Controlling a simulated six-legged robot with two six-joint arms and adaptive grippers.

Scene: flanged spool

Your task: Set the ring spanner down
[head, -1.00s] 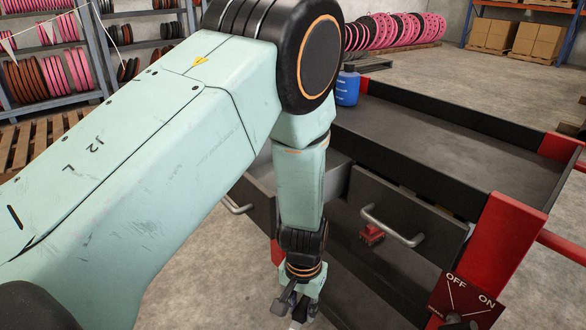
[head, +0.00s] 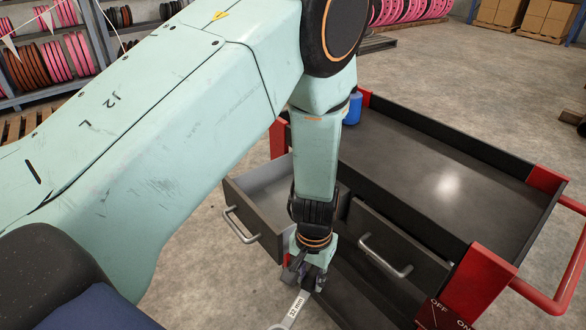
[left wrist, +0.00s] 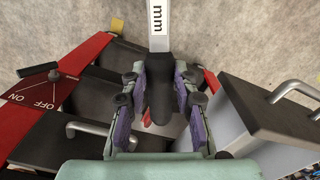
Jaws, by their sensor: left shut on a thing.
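The ring spanner (head: 291,311) is grey with a white size label reading "mm". My left gripper (head: 303,279) is shut on it, pointing down in front of the trolley's drawers. In the head view its lower end reaches towards the bottom edge of the picture. In the left wrist view the spanner (left wrist: 158,28) runs up from between the fingers (left wrist: 161,88), with a dark part between the pads and concrete floor behind the labelled shaft. My right gripper is not in view.
The trolley has a bare top tray (head: 440,180), red corner posts and a blue bottle (head: 352,108) at its far corner. A drawer (head: 262,205) stands pulled out left of my gripper. Another drawer handle (head: 385,257) is to the right. An OFF/ON switch panel (head: 440,314) is at front right.

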